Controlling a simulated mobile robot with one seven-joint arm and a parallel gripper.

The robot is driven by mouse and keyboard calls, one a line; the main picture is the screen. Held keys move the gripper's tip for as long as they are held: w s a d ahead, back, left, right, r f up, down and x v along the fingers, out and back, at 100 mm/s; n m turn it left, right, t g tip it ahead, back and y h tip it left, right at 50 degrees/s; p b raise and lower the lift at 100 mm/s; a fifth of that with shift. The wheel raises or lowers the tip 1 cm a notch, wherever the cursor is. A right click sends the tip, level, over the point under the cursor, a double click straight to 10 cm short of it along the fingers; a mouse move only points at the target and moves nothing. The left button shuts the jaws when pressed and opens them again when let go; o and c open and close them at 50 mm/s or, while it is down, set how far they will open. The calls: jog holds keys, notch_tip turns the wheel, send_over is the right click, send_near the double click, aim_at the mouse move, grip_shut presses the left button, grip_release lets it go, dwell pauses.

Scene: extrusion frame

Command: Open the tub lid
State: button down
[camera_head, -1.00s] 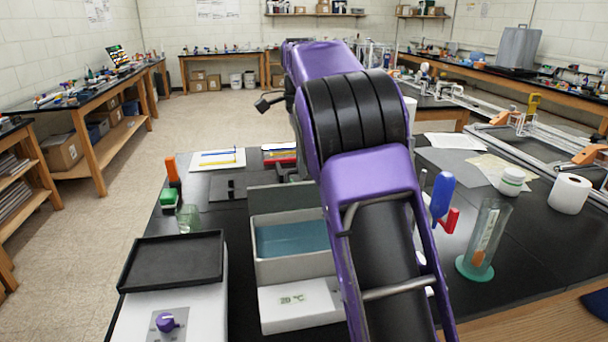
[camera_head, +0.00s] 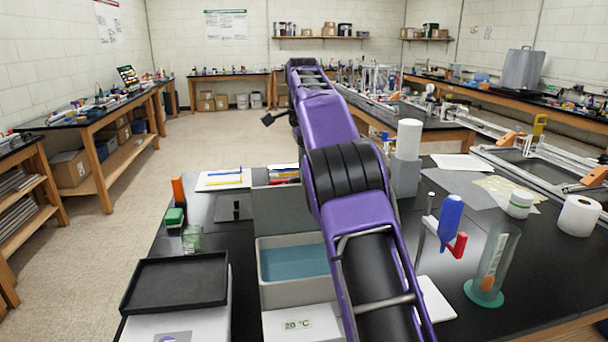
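A light grey tub (camera_head: 300,291) with blue liquid inside stands on the black bench left of my arm, with a "20 °C" label on its front section. Its top is open. A grey panel (camera_head: 280,209) stands upright along its back edge and looks like its raised lid; my arm covers the panel's right part. My purple and black arm stretches from the bottom right towards the upper middle. My gripper cannot be made out; the arm's far end is hidden behind its nearer links.
A device with a black tray (camera_head: 177,284) stands left of the tub. A glass beaker (camera_head: 193,239) and green block (camera_head: 174,216) are behind it.

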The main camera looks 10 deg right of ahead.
jog(key=shift+f, duration=0.35)
jog(key=c, duration=0.9)
grip_release()
jog(key=shift+w, duration=0.15)
jog(key=shift+r, duration=0.15)
